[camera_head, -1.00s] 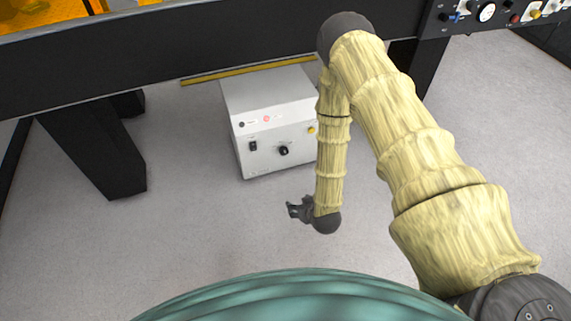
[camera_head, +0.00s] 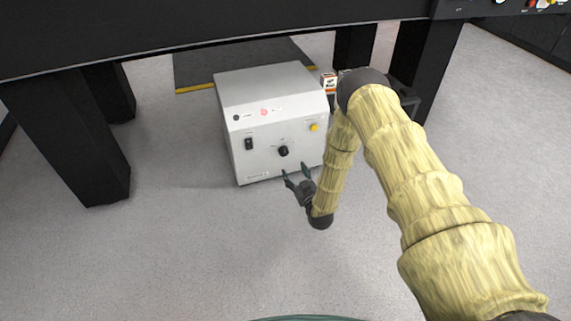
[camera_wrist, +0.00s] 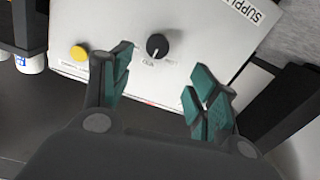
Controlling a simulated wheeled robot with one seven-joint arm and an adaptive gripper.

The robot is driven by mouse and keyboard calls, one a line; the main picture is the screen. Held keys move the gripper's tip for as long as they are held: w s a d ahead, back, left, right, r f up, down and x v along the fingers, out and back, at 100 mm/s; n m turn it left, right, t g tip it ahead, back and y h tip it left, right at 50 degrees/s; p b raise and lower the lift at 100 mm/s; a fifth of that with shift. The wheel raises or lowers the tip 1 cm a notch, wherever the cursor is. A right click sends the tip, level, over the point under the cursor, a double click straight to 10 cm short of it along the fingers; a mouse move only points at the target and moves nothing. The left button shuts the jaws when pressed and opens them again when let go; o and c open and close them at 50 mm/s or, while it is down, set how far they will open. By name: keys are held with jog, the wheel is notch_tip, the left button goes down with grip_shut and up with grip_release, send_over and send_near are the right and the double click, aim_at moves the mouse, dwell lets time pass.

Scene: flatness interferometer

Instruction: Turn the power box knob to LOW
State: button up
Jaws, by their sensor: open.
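The power box (camera_head: 268,88) is a light grey cabinet on the floor under the dark table. Its black knob (camera_head: 283,151) sits low in the middle of the front face, and it also shows in the wrist view (camera_wrist: 157,46) with a white pointer mark. Lettering beside the knob is too small to read surely. My gripper (camera_head: 295,172) is open and empty, just below and in front of the knob. In the wrist view my gripper's teal-padded fingers (camera_wrist: 158,88) are spread apart, with the knob beyond them, between their lines and untouched.
A yellow button (camera_head: 314,127) and a black rocker switch (camera_head: 248,143) are on the same face. Thick black table legs (camera_head: 72,140) stand left and right. The floor in front is clear.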

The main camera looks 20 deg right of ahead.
aim_at(285, 153)
jog(key=w+b, duration=0.1)
jog(key=w, duration=0.2)
jog(key=w+b, duration=0.2)
jog(key=w, duration=0.1)
jog(key=w+b, duration=0.1)
jog(key=w, duration=0.2)
jog(key=shift+w+a+f+b, duration=0.15)
jog(key=shift+w+f+b, duration=0.1)
jog(key=shift+w+b, duration=0.1)
jog(key=shift+w+r, duration=0.15)
jog(key=shift+w, duration=0.75)
jog(key=c, duration=1)
